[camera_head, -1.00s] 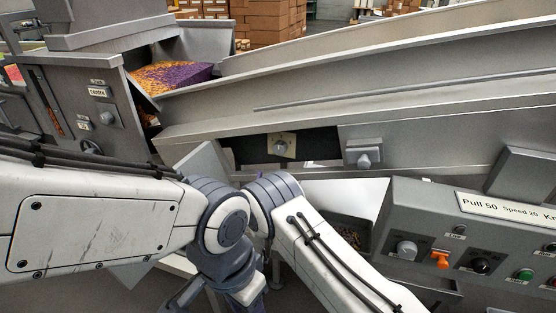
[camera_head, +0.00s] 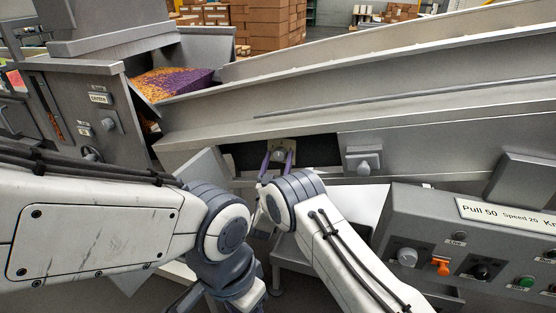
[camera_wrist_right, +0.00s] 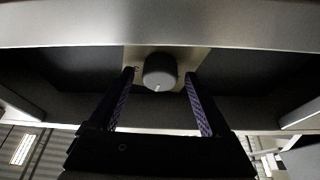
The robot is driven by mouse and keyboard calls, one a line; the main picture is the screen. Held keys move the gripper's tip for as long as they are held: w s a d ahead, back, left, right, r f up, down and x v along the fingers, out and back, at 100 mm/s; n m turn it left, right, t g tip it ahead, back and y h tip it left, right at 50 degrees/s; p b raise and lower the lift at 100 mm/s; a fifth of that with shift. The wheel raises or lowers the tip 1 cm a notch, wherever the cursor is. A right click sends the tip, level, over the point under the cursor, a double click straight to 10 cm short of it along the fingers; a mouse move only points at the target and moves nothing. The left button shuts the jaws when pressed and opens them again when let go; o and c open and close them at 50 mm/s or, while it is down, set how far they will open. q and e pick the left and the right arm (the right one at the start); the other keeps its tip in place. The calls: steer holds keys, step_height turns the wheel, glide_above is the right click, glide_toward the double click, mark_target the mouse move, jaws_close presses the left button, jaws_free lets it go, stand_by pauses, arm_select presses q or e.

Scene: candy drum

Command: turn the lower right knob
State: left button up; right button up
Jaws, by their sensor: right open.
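A round grey knob (camera_head: 279,153) on a small beige plate sits in the dark recess under the long grey chute. In the right wrist view the knob (camera_wrist_right: 160,68) is near the top middle, with a pale mark on its lower rim. My right gripper (camera_head: 277,162) is open, its purple-lined fingers on either side of the knob. In the right wrist view the gripper (camera_wrist_right: 159,77) shows a gap between each fingertip and the knob. Another grey knob (camera_head: 364,168) is on a square plate further right. My left arm crosses the lower left; its gripper is not visible.
A control panel (camera_head: 430,215) with knobs, an orange switch and a green button stands at the lower right. The chute's lower edge (camera_wrist_right: 160,28) runs close above the recess. A cabinet (camera_head: 105,125) with more controls is at the left.

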jaws_close()
steer(key=shift+n, duration=0.5)
steer(key=n+y+p, duration=0.1)
steer(key=n+y, duration=0.1)
steer(key=n, duration=0.2)
steer(key=n+y, duration=0.2)
steer(key=n, duration=0.1)
steer(key=shift+s+d+n+g+p, duration=0.1)
steer(key=shift+d+n+g+p, duration=0.05)
steer(key=shift+n+g+p, duration=0.2)
steer(key=n+g+y+p, duration=0.1)
steer(key=n, duration=0.2)
steer(key=n+y, duration=0.1)
steer(key=n, duration=0.2)
steer(key=shift+n+g+p, duration=0.25)
steer(key=shift+g+p, duration=0.1)
jaws_free()
steer(key=shift+r, duration=0.1)
